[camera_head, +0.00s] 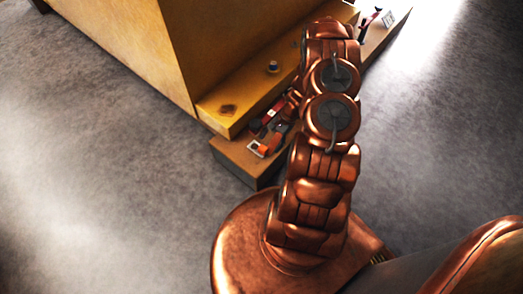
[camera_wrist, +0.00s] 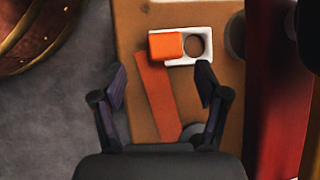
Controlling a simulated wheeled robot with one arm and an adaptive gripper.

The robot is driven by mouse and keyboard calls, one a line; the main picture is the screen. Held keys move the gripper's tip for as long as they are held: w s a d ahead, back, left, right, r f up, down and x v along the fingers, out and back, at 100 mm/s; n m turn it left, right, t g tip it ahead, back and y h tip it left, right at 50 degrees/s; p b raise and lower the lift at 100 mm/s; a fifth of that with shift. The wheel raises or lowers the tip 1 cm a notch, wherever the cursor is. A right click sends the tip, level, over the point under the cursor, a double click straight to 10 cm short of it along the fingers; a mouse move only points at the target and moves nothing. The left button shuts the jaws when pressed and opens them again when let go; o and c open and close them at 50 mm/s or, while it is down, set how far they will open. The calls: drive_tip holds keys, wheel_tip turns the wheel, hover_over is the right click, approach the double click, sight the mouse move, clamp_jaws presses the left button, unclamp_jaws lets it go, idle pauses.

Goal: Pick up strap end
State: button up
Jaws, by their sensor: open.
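A flat orange strap (camera_wrist: 157,92) lies slantwise on a brown wooden ledge (camera_wrist: 130,20) in the wrist view. Its upper end is close to an orange block (camera_wrist: 166,46); whether they are joined I cannot tell. The block sits on a white plate with a round hole (camera_wrist: 202,34). My gripper (camera_wrist: 161,76) is open and empty, with one dark finger on each side of the strap. How high the fingers are above it is unclear. In the head view my arm hides most of the gripper; the white plate (camera_head: 257,149) shows on the low ledge.
A tall red object (camera_wrist: 275,85) stands close to the right of my gripper. A dark round piece (camera_wrist: 235,36) is beside the plate. In the head view, a yellow step (camera_head: 213,113) and large yellow block (camera_head: 130,35) rise behind the ledge. Grey floor is clear at left.

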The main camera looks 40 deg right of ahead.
sight(264, 148)
drive_tip(key=shift+w+a, duration=0.1)
drive_tip(key=shift+a, duration=1.1)
drive_tip(key=shift+b+x, duration=0.85)
drive_tip(key=shift+x, duration=0.6)
clamp_jaws()
